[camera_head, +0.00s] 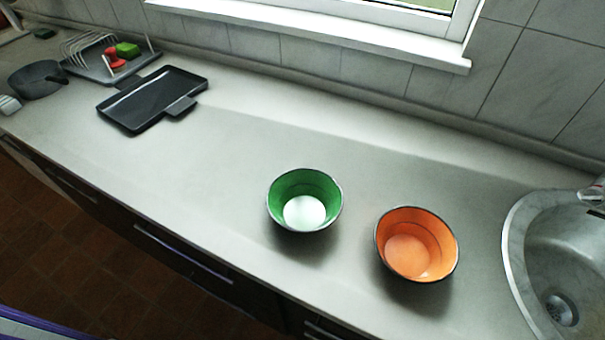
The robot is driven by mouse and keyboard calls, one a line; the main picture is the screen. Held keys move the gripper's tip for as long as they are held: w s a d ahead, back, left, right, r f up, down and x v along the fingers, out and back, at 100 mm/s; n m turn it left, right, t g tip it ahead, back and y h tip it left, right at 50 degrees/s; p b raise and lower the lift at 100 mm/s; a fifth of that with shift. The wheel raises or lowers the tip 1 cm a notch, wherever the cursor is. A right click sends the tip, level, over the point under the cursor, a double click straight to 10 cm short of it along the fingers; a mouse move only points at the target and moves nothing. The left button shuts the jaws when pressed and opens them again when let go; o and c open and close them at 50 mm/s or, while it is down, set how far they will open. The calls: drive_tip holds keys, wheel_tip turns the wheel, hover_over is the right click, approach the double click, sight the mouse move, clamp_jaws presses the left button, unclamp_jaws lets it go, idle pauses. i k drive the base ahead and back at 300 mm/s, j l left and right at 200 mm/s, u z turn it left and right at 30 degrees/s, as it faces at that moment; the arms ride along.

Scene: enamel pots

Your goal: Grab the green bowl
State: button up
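The green bowl (281,190) sits upright on the grey counter, right of the picture's middle. It has a dark rim, green inner walls and a white-looking bottom, and it looks empty. My gripper is not in this view, so I cannot see where it is relative to the bowl.
An orange bowl (418,246) stands just right of the green one, with a small gap. A sink (560,262) is at the far right. A black tray (152,98), a dark pan (38,80) and a dish rack (100,60) are at left. The counter (215,170) between is clear.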

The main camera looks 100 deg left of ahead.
sight(302, 199)
drive_tip(key=u, duration=1.95)
drive_tip(key=k+j, duration=0.15)
drive_tip(key=j, duration=0.2)
drive_tip(key=k+j, duration=0.15)
drive_tip(key=j, duration=0.2)
drive_tip(key=k+j+z, duration=0.1)
drive_tip(key=j, duration=0.2)
drive_tip(key=k+j, duration=0.25)
drive_tip(key=j, duration=0.1)
